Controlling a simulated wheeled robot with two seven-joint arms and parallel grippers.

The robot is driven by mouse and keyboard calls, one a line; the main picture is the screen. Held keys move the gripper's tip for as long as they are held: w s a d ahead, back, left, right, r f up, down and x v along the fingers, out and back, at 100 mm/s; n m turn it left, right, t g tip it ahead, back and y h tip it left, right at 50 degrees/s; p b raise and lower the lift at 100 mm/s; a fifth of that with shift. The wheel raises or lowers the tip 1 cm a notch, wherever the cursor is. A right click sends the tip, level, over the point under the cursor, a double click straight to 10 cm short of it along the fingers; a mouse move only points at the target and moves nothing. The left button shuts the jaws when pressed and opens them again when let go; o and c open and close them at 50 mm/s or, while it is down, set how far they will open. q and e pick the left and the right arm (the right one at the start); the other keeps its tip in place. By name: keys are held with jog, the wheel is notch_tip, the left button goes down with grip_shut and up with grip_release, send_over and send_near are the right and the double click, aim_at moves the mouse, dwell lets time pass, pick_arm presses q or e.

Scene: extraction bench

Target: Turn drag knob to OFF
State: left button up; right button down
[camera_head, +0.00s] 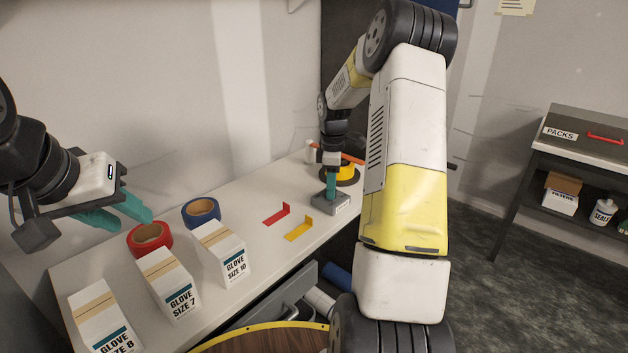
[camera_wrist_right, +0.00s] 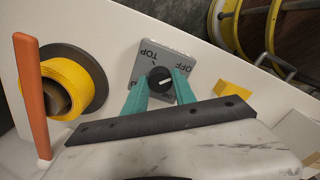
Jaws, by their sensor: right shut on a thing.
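The drag knob (camera_wrist_right: 159,79) is a round black knob with a white pointer mark on a grey plate (camera_wrist_right: 172,47). The plate's lettering includes OFF and TOP. The white mark lies nearly sideways in the right wrist view; I cannot tell which label it points to. My right gripper (camera_wrist_right: 160,86) is shut on the knob, one teal finger on each side. In the head view the grey plate (camera_head: 338,204) sits on the bench below my right gripper (camera_head: 331,190), which hides the knob. My left gripper (camera_head: 122,210) is open and empty at the left.
The white bench (camera_head: 252,194) holds a red tape roll (camera_head: 149,238), a blue tape roll (camera_head: 201,211), glove boxes (camera_head: 170,285), and red (camera_head: 277,214) and yellow (camera_head: 299,229) brackets. A yellow roll (camera_wrist_right: 65,86) and orange-handled tool (camera_wrist_right: 33,95) stand near the knob.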

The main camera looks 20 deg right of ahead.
jog(key=c, duration=1)
grip_release()
notch_tip(320, 180, up, 8)
jog(key=shift+f, duration=0.1)
